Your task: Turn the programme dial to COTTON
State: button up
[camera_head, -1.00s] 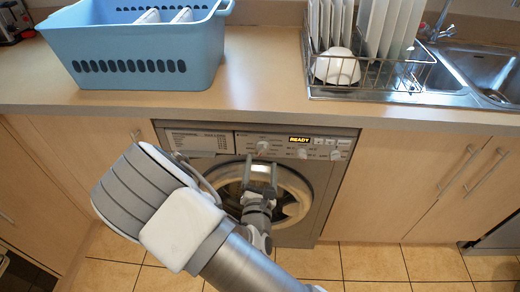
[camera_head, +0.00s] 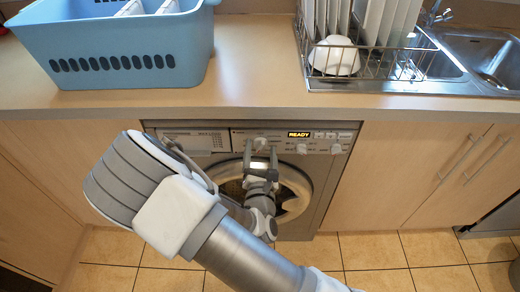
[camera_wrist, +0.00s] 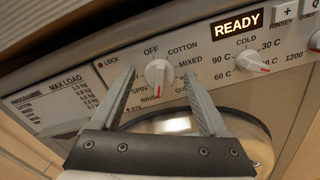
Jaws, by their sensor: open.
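The programme dial (camera_wrist: 158,74) is a round white knob on the washing machine's grey panel, in the middle of the wrist view. Its red mark is at the bottom, by the word RINSE. OFF is printed above it and COTTON at its upper right, with MIXED below COTTON. In the head view the dial (camera_head: 261,143) is partly covered by my gripper (camera_head: 261,152). In the wrist view my gripper (camera_wrist: 158,80) is open, one finger left of the dial and one right. A gap shows on each side; I cannot tell the depth to the panel.
A second dial (camera_wrist: 250,62) with temperature labels and a lit READY display (camera_wrist: 237,25) are to the right. The round door (camera_head: 297,190) is below the panel. The worktop edge (camera_head: 400,103) overhangs above. A blue basket (camera_head: 130,45) and a dish rack (camera_head: 375,70) stand on top.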

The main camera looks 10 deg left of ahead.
grip_shut()
dwell(0.3)
jog(key=shift+r+p, duration=0.15)
jog(key=shift+p, duration=0.25)
